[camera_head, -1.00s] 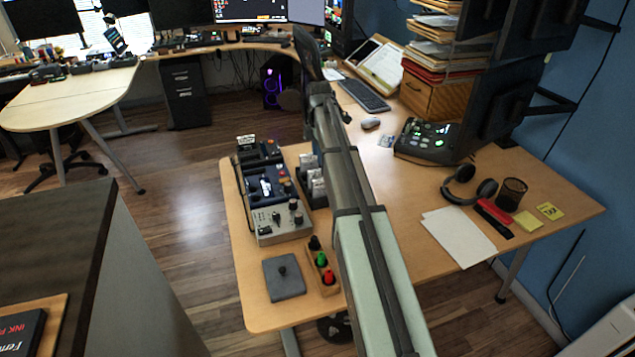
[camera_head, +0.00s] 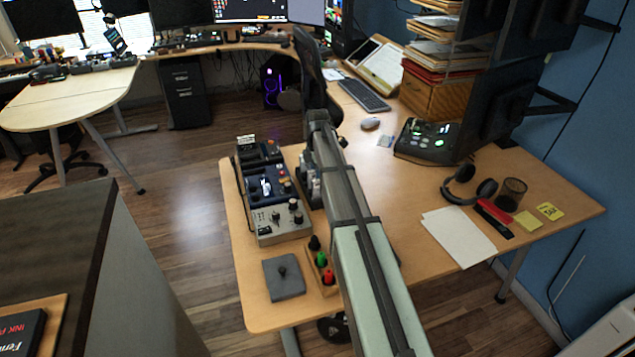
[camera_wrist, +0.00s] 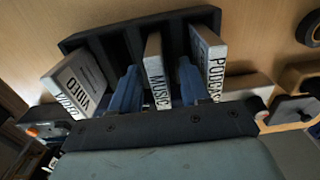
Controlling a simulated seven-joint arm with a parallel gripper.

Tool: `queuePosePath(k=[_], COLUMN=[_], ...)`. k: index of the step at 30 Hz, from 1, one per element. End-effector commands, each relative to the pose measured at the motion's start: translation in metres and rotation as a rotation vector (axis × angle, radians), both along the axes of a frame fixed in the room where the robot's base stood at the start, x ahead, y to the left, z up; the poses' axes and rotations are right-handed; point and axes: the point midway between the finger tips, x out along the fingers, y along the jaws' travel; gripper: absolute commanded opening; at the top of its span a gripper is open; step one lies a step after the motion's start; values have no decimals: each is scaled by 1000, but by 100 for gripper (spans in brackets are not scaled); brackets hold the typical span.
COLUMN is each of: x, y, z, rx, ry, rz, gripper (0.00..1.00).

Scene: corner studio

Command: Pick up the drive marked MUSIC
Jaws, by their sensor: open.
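In the wrist view, the drive marked MUSIC (camera_wrist: 155,72) stands in a dark slotted rack (camera_wrist: 122,40), in the middle. The drive marked VIDEO (camera_wrist: 75,84) is to its left and the drive marked PODCAST (camera_wrist: 208,62) to its right. My gripper (camera_wrist: 160,88) is open, with one blue finger on each side of the MUSIC drive. I cannot tell whether either finger touches it. In the head view my arm hides most of the rack, and part of the drives (camera_head: 307,172) shows beside it.
Left of the rack on the wooden table (camera_head: 415,220) is a control box (camera_head: 277,222). Nearer are a grey pad (camera_head: 284,277) and a holder with colored knobs (camera_head: 321,262). Headphones (camera_head: 470,186) and white paper (camera_head: 458,236) lie to the right.

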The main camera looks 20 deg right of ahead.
Motion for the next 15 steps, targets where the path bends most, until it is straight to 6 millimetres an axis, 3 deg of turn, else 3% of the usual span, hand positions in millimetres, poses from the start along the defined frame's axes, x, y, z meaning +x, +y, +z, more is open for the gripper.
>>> queuePosePath(k=[5, 15], x=[0, 0], y=[0, 0], z=[0, 1], rx=[0, 0], ry=[0, 0], rz=[0, 0], gripper=[45, 12])
